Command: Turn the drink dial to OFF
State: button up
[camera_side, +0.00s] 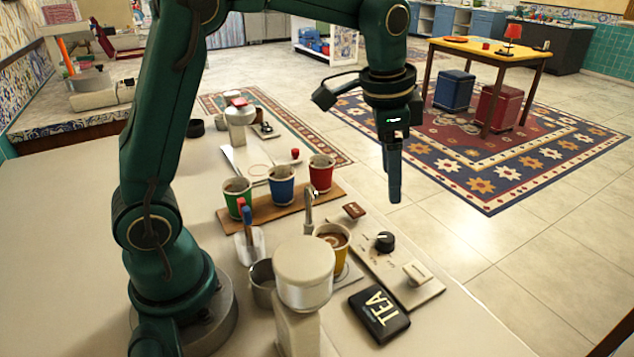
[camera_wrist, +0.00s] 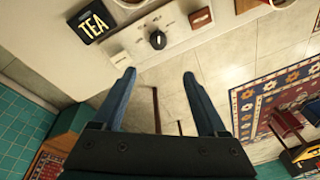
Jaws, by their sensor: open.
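The drink dial (camera_side: 384,242) is a round black knob with a pale pointer mark, set on a beige control panel (camera_side: 375,262) beside the machine. The printed labels around it are too small to read. In the wrist view the dial (camera_wrist: 158,40) lies ahead of the fingertips, roughly centred between them and apart from them. My gripper (camera_side: 394,195) hangs above the counter edge, fingers pointing down, higher than the dial. In the wrist view my gripper (camera_wrist: 159,77) has its two blue fingers spread with nothing between them.
A black TEA box (camera_side: 380,312), a pale lever (camera_side: 417,272) and a brown-red switch (camera_side: 354,210) flank the dial. A yellow cup of brown drink (camera_side: 332,236) stands near the spout. Green (camera_side: 236,195), blue (camera_side: 281,186) and red (camera_side: 321,173) cups stand on a brown board.

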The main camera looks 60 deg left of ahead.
jog(key=g, duration=0.2)
send_over(387, 236)
jog(key=f, duration=0.6)
jog(key=shift+w+f, duration=0.2)
jog(key=shift+f, duration=0.05)
jog(key=f, duration=0.7)
jog(key=shift+s+f, duration=0.1)
jog(key=shift+s, duration=0.15)
grip_shut()
